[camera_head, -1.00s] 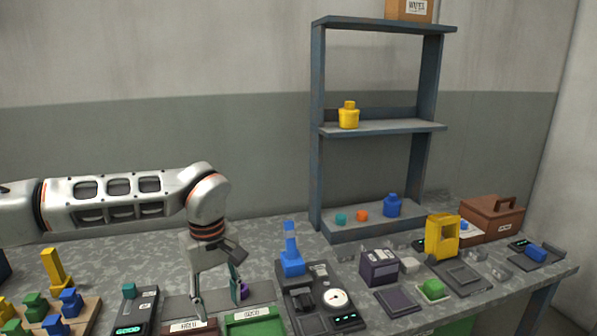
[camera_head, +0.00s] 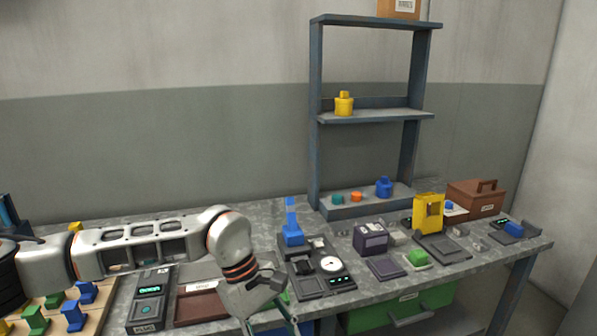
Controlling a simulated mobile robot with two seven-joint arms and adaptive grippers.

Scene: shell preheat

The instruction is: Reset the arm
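My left arm comes in from the left across the bench, and its gripper (camera_head: 272,327) hangs at the bottom edge of the picture, in front of the bench's near edge. The fingers are partly cut off and point down; I cannot tell how far apart they are. No object shows between them. My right gripper is not in view. The bench (camera_head: 270,222) has a speckled grey top.
A brown tray (camera_head: 200,307) and a device with a green display (camera_head: 147,312) lie by my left arm. A dial device (camera_head: 330,265) with a blue lever (camera_head: 291,232) stands mid-bench.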

